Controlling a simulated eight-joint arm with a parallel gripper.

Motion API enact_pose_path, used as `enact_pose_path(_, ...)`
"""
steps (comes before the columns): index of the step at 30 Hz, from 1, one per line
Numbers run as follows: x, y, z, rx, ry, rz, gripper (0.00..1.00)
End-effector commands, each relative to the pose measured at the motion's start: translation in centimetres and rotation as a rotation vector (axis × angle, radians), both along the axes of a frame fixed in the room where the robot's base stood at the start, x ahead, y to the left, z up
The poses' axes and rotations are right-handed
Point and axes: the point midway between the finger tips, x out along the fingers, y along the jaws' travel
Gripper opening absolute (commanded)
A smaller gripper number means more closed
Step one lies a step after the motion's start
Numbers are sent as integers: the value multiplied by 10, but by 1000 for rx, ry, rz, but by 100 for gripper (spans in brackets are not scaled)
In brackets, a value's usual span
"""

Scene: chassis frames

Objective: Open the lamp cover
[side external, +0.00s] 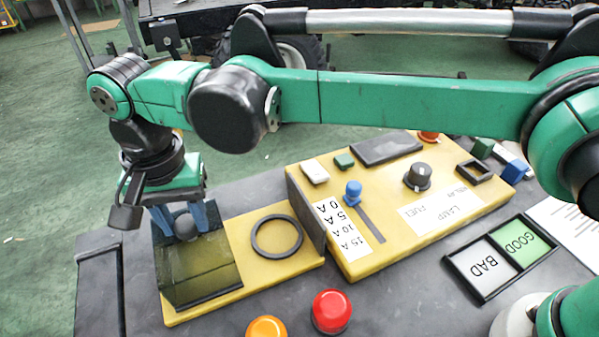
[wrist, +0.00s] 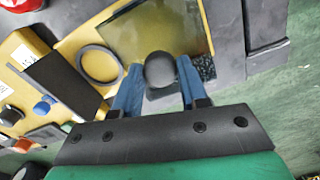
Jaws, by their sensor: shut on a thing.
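The lamp cover (side external: 197,267) is a dark, see-through olive box with black edges, at the left end of the yellow panel in the side view. It also shows at the top of the wrist view (wrist: 165,30). It has a round dark knob (wrist: 160,70). My gripper (side external: 185,222) points down at the cover, with its blue fingers on either side of the knob. In the wrist view my gripper (wrist: 157,85) is shut on the knob. The cover looks down over the panel; whether it is lifted at all I cannot tell.
A black ring (side external: 277,236) lies on the yellow panel beside the cover. A dark upright plate (side external: 306,216) stands right of it. A blue slider knob (side external: 353,193), a red button (side external: 331,311), an orange button (side external: 267,327) and a GOOD/BAD tray (side external: 448,259) are farther right or in front.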

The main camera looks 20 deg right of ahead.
Motion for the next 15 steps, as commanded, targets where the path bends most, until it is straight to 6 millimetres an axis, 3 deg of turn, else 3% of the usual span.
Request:
enact_pose_path(2, 2, -1, 0, -2, -6, -2, 0)
enact_pose_path(3, 2, -1, 0, -2, -6, -2, 49)
enact_pose_path(5, 1, -1, 0, -1, -5, -1, 66)
enact_pose_path(6, 1, -1, 0, -1, -4, -1, 70)
enact_pose_path(15, 1, -1, 1, -1, -2, 0, 70)
